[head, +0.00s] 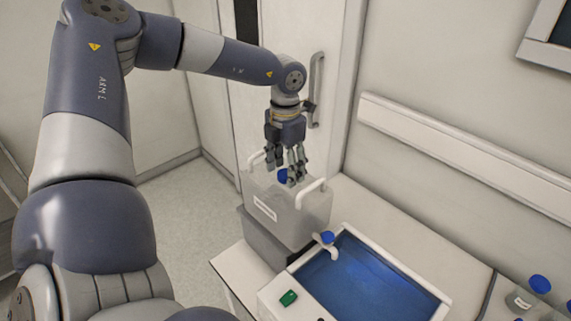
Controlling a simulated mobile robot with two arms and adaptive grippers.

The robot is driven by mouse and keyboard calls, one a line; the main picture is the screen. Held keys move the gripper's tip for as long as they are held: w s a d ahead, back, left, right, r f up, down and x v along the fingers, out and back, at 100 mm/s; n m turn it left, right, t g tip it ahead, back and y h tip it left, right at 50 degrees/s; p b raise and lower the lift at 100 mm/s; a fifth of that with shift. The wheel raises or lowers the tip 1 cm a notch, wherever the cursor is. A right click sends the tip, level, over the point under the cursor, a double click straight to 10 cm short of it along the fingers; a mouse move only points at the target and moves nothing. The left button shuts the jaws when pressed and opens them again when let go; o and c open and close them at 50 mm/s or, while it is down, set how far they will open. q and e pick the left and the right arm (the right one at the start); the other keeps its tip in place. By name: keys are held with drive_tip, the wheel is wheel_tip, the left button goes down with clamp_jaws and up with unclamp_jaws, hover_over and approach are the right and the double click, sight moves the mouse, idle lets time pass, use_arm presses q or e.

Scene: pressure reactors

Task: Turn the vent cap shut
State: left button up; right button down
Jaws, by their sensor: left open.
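A blue cap (283,176) sits on top of a translucent white container (300,212) with two white handles and a blank label. I take it for the vent cap; how far it is turned cannot be seen. My left gripper (291,178) points down over the container with its fingers open. The fingertips are at the cap and partly hide it; whether they touch it I cannot tell. A second, smaller blue cap (327,238) tops a pale spout near the container's lower right. My right gripper is not in view.
The container stands on a grey block on a white bench. A blue basin (370,285) with a white rim and a green switch (288,298) is in front. Blue-capped bottles (528,292) stand at the lower right. A door with a handle (316,90) is behind my gripper.

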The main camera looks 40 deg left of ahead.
use_arm(q)
drive_tip(key=shift+f, duration=0.25)
